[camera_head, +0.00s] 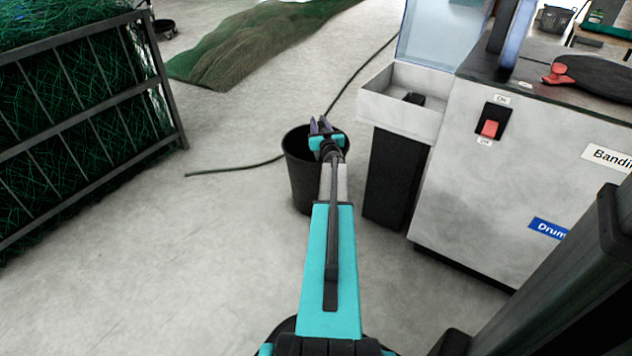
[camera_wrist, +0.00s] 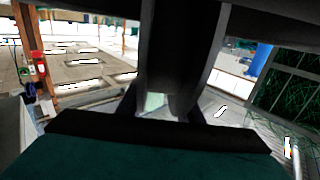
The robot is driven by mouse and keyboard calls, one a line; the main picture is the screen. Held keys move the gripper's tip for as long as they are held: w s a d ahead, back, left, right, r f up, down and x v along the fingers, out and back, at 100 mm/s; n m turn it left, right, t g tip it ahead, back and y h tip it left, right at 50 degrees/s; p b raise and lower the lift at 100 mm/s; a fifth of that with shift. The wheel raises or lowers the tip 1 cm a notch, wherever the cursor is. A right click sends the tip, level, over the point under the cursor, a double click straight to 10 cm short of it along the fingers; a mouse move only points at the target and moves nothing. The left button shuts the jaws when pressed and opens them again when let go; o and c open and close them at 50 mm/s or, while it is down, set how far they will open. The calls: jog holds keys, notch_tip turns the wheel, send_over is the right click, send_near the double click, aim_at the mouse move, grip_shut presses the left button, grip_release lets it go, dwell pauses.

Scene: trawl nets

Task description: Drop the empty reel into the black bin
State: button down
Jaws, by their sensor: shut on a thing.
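The black bin (camera_head: 299,172) stands on the floor at the middle of the head view, left of the grey machine. My gripper (camera_head: 320,126) is over the bin's mouth, with my arm crossing in front of the bin's right side. In the wrist view a dark grey piece, which looks like part of the reel (camera_wrist: 172,55), fills the upper middle, close to the camera. My gripper is shut on it. In the head view the reel cannot be told apart from the gripper and arm. The bin's inside is mostly hidden.
A grey banding machine (camera_head: 475,195) with a red switch and a white tray (camera_head: 398,105) stands close to the bin's right. A cage of green net (camera_head: 75,110) is at left. A black cable (camera_head: 235,168) runs along the floor. The floor at front left is clear.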

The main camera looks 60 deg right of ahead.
jog(key=shift+f, duration=0.1)
dwell(0.3)
jog(key=c, duration=1.2)
grip_release()
jog(key=shift+o, duration=0.2)
jog(key=shift+f, duration=0.1)
jog(key=p+v, duration=0.3)
jog(key=v, duration=1.1)
jog(key=shift+p, duration=0.3)
jog(key=shift+w, duration=0.15)
